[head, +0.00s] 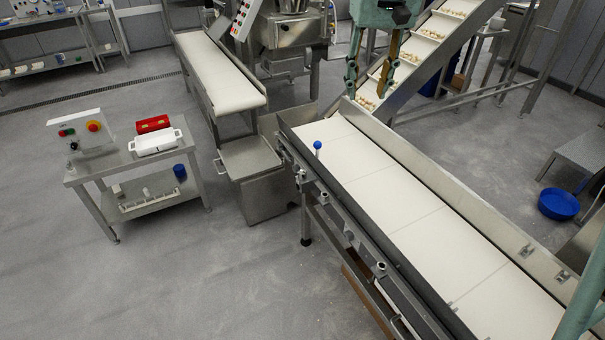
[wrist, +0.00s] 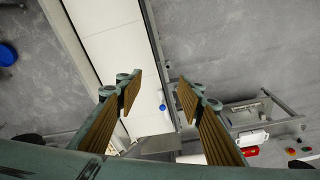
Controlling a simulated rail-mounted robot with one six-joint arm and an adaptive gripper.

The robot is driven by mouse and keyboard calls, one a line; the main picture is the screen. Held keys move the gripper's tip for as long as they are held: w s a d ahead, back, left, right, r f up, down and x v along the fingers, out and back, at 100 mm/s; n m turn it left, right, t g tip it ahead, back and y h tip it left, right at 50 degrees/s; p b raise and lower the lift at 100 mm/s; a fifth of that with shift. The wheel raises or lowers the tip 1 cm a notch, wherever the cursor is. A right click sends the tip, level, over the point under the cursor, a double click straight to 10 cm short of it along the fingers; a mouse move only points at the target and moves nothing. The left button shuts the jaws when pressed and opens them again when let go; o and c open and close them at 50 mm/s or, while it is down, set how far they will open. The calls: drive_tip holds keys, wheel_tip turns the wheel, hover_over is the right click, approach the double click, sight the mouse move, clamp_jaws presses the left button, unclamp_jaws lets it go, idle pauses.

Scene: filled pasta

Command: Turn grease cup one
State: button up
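My gripper (head: 367,90) hangs at the top of the head view, above the far end of the white belt. Its two fingers are apart with nothing between them. In the wrist view, the fingers' tan pads (wrist: 157,95) also stand wide apart. I cannot identify grease cup one for certain. Small round metal fittings sit along the near side of the belt frame, one near the far end (head: 301,178) and one further down (head: 381,268). They are too small to tell apart, and my gripper is well away from them.
A steel table (head: 110,168) with a control box (head: 85,132), red box (head: 153,124) and white box (head: 156,142) stands left. Open floor (head: 200,280) lies in front.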

drive_tip(key=w+a+f, duration=0.4)
drive_tip(key=w+f, duration=0.2)
drive_tip(key=w, duration=0.2)
drive_tip(key=n+g, duration=0.2)
hover_over(303, 171)
wheel_tip(303, 171, down, 31)
drive_tip(key=shift+s+a+f+b, duration=0.15)
drive_tip(key=shift+f+b, duration=0.05)
drive_tip(key=shift+b, duration=0.25)
drive_tip(key=shift+f+b, duration=1.4)
drive_tip(key=shift+f, duration=5.45)
